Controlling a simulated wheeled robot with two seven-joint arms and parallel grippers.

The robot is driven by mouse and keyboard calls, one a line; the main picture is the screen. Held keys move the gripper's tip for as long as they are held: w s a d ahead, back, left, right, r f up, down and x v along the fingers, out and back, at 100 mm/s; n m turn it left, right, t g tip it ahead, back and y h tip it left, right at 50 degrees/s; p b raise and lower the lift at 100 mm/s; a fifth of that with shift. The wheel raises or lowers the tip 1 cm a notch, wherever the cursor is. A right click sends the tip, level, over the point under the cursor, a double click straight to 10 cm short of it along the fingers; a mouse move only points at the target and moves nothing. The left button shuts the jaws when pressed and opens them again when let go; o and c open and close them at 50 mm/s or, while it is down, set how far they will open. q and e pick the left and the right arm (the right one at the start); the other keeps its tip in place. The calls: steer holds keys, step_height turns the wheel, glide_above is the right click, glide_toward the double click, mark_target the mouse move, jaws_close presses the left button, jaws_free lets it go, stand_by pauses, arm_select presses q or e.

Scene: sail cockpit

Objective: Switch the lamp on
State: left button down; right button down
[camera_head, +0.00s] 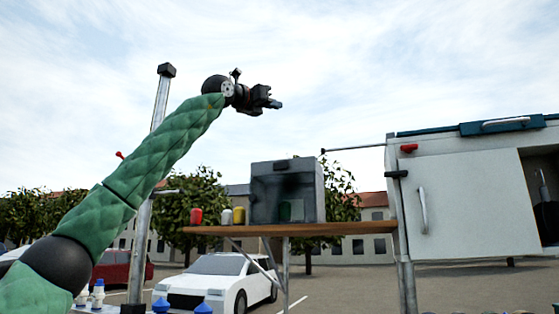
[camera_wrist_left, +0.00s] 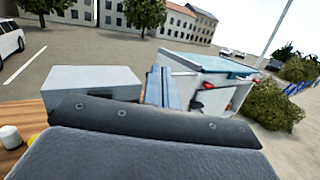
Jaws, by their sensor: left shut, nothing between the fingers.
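No lamp can be made out for certain in either view. A metal pole (camera_head: 160,105) with a dark block on top stands behind my left arm, and a small red-tipped lever (camera_head: 120,155) shows left of it. A red knob (camera_head: 409,148) sits at the upper left of the white cabinet (camera_head: 460,205). My left gripper (camera_head: 276,104) is shut and empty, raised in the air above the grey box (camera_head: 318,190) and touching nothing. Its fingers also show in the left wrist view (camera_wrist_left: 162,88), between the box and the cabinet. My right gripper is out of view.
The cabinet has a handle (camera_head: 422,210) and an open compartment at the right. White and blue pieces stand at the lower left. Cars are behind. Air around the gripper is free.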

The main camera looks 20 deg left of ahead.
mark_target(284, 165)
arm_select(q)
steer(key=w+a+f+n+g+y, duration=0.1)
steer(key=a+f+n+g+y, duration=0.2)
steer(key=a+f+y, duration=0.3)
step_height(284, 165, down, 3)
steer(key=shift+w+f+n+y, duration=0.1)
steer(key=shift+w+n+y, duration=0.2)
steer(key=shift+w+y, duration=0.1)
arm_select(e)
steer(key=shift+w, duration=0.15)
arm_select(q)
steer(key=shift+w+d, duration=0.1)
steer(key=shift+w, duration=0.05)
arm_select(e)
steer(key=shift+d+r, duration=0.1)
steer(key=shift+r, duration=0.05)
